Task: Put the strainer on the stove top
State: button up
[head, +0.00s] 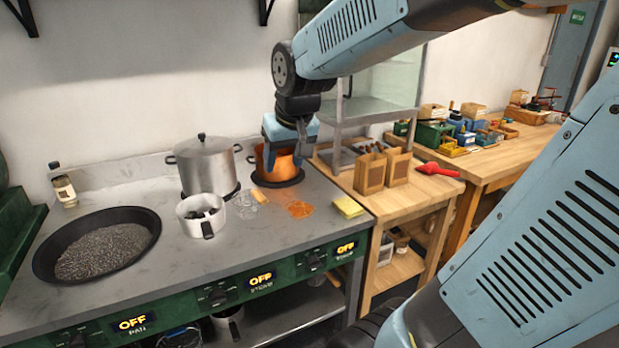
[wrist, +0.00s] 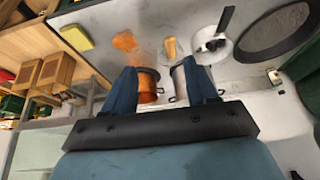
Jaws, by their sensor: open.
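A pale wire-mesh piece (head: 243,205) with a short wooden part (head: 257,196) lies on the steel counter and looks like the strainer, though its outline is faint. In the wrist view the wooden part (wrist: 170,48) shows beyond the fingertips. The stove top (head: 270,226) is the grey steel surface above green OFF panels. A copper pot (head: 283,166) and a lidded steel pot (head: 204,165) stand at its back. My gripper (head: 284,150) is open and empty, above and in front of the copper pot, which it partly hides. In the wrist view its fingers (wrist: 161,68) are spread apart.
A white handled pot (head: 203,211) with dark contents stands left of the mesh. A wide black pan (head: 97,245) fills the left. An orange net (head: 299,209) and a yellow sponge (head: 348,207) lie right. A wooden bench (head: 405,205) with boxes adjoins the stove.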

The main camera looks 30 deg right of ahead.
jog(key=s+r, duration=0.1)
jog(key=s, duration=1.1)
jog(key=shift+s+a, duration=0.15)
jog(key=shift+s, duration=0.2)
